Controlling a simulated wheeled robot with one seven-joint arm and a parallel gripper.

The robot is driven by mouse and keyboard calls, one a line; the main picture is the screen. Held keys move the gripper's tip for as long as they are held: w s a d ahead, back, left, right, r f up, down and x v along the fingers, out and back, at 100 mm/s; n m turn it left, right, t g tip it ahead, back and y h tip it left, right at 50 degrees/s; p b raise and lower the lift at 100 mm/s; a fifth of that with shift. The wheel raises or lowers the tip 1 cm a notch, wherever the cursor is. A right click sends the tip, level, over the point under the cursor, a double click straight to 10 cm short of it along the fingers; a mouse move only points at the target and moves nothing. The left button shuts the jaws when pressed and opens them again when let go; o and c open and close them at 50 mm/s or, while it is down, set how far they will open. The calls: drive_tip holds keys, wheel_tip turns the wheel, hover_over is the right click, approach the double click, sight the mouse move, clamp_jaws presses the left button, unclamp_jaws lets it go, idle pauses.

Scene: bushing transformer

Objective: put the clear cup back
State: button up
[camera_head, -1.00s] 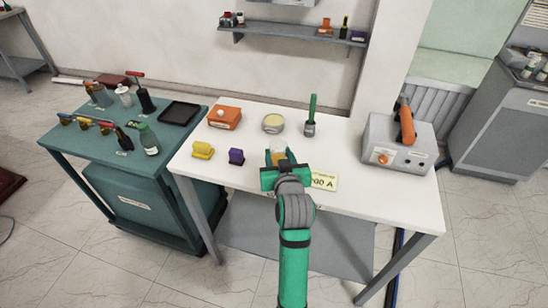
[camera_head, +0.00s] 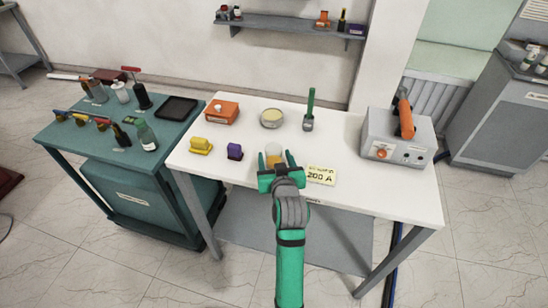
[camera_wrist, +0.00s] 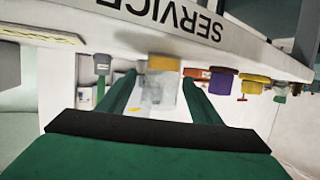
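The clear cup (camera_head: 273,152), with amber at its bottom, stands near the front edge of the white table (camera_head: 345,195). In the wrist view, which is upside down, the cup (camera_wrist: 158,92) shows between my two fingers. My gripper (camera_head: 277,160) is at the table's front edge, its fingers pointing toward the back. My gripper (camera_wrist: 163,85) looks open, with a finger on each side of the cup and small gaps beside it. Whether either finger touches the cup I cannot tell.
A yellow "200 A" label (camera_head: 320,175) lies right of the cup. A purple block (camera_head: 235,151) and yellow block (camera_head: 201,146) stand left. Behind are an orange box (camera_head: 221,112), a round dish (camera_head: 271,118) and a green-handled tool (camera_head: 309,110). A grey machine (camera_head: 397,138) stands right.

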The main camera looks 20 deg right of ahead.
drive_tip(key=shift+d, duration=0.1)
drive_tip(key=shift+r, duration=0.15)
drive_tip(key=v, duration=1.2)
drive_tip(key=s+a+f, duration=1.1)
drive_tip(key=f, duration=0.2)
drive_tip(key=s+a+n+y, duration=0.1)
drive_tip(key=s+a, duration=0.2)
drive_tip(key=s, duration=0.8)
drive_tip(key=s+a+n+t+y, duration=0.1)
drive_tip(key=s+a, duration=0.3)
drive_tip(key=s, duration=0.7)
drive_tip(key=shift+s+f+y, duration=0.2)
drive_tip(key=shift+s+y, duration=0.1)
drive_tip(key=shift+d, duration=0.1)
